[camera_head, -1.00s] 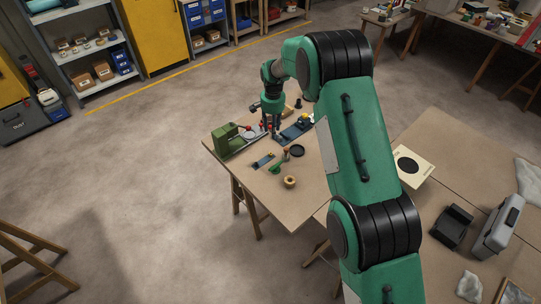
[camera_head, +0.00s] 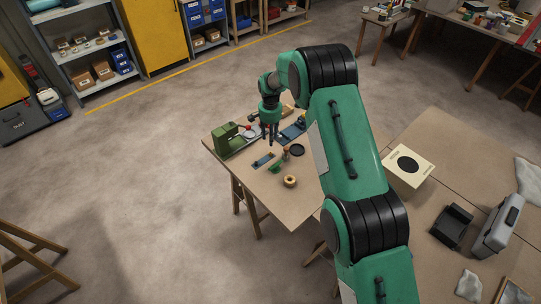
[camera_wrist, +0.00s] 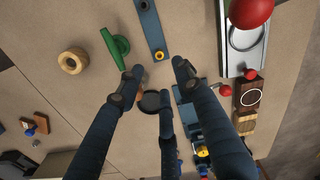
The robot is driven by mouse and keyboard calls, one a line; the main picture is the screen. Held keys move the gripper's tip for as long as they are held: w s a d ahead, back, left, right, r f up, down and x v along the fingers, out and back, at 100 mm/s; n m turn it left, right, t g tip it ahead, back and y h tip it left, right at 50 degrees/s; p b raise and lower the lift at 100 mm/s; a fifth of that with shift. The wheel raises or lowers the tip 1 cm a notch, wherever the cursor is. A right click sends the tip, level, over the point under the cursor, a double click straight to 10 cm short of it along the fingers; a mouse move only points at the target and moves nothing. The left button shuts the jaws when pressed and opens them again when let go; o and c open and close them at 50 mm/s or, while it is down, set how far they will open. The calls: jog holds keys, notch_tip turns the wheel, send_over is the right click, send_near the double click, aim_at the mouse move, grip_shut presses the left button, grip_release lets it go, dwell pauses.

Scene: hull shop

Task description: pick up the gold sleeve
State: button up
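A small gold ring (camera_wrist: 159,56), which looks like the gold sleeve, sits at one end of a flat blue strip (camera_wrist: 149,22) on the table. The strip also shows in the head view (camera_head: 263,160), where the sleeve is too small to make out. My gripper (camera_wrist: 159,76) has three dark fingers spread apart with nothing between them. The sleeve shows between the fingertips, with the gripper above the table; the exact height is hard to tell. In the head view my gripper (camera_head: 270,141) hangs pointing down over the table, beside the green machine.
A tan ring (camera_wrist: 73,61) and a green handled piece (camera_wrist: 116,46) lie left of the strip. A black disc (camera_wrist: 150,101) lies near the fingers. A metal fixture with a red ball (camera_wrist: 250,10) stands to the right. A green machine (camera_head: 226,138) stands at the table's left corner.

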send_over(271, 153)
jog(key=shift+a+f, duration=0.15)
jog(key=shift+f, duration=2.6)
jog(key=shift+f, duration=2.55)
grip_shut()
